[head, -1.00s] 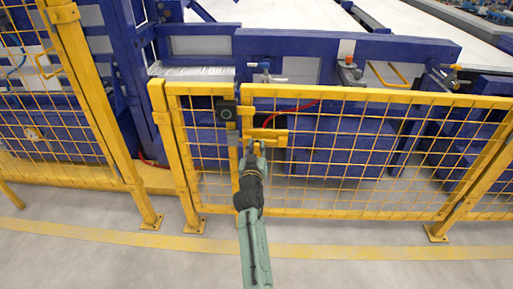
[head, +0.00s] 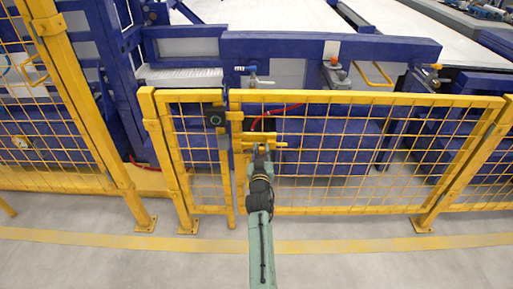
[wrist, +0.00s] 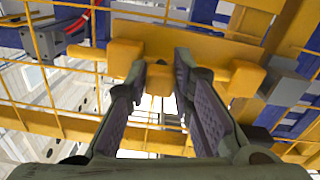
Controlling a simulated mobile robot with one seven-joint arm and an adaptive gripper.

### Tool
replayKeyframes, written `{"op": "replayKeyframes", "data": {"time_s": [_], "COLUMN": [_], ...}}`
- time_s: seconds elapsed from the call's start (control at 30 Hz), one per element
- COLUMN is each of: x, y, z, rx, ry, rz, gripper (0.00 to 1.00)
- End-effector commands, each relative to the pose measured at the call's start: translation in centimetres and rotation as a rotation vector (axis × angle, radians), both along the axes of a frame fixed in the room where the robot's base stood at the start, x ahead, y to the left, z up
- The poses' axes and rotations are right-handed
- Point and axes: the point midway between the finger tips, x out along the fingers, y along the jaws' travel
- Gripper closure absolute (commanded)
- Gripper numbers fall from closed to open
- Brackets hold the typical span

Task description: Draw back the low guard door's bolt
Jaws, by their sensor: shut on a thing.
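The low guard door (head: 370,97) is a yellow mesh panel and stands in line with the narrow fixed panel (head: 195,96) at its left. The yellow bolt (head: 282,145) lies across the door's left edge, in its yellow housing (head: 255,137). Its thin end sticks out to the right of the housing. My gripper (head: 262,150) is at the bolt from the front. In the wrist view its two fingers (wrist: 160,72) are shut on a yellow piece of the bolt, with the housing (wrist: 180,42) just beyond. The fingers partly hide the grip.
A black latch box (head: 215,119) sits at the fixed panel's right edge. Blue machinery (head: 330,47) with valves stands behind the door, and a red cable (head: 268,113) shows through the mesh. The floor in front (head: 350,262) is clear.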

Motion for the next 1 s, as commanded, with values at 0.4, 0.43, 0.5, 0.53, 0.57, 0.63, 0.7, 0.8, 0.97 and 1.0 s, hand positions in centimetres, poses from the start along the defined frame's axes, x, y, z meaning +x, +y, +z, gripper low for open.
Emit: {"op": "replayKeyframes", "data": {"time_s": [0.4,0.43,0.5,0.53,0.57,0.63,0.7,0.8,0.97,1.0], "x": [0.0,0.0,0.0,0.0,0.0,0.0,0.0,-0.1,-1.5,-2.2], "y": [-0.5,-0.5,-0.5,-0.4,-0.4,-0.4,-0.3,-0.3,-0.4,-0.3], "z": [0.0,0.0,0.0,0.0,0.0,0.0,0.0,0.0,-0.1,-0.2], "rx": [0.0,0.0,0.0,0.0,0.0,0.0,0.0,0.0,0.001,0.002], "ry": [-0.001,-0.001,-0.001,-0.001,-0.001,-0.001,-0.001,-0.001,-0.001,0.0], "rz": [-0.009,-0.008,-0.007,-0.007,-0.007,-0.006,-0.006,-0.005,-0.007,-0.007], "gripper": [0.64,0.62,0.57,0.57,0.57,0.57,0.57,0.57,0.57,0.57]}}
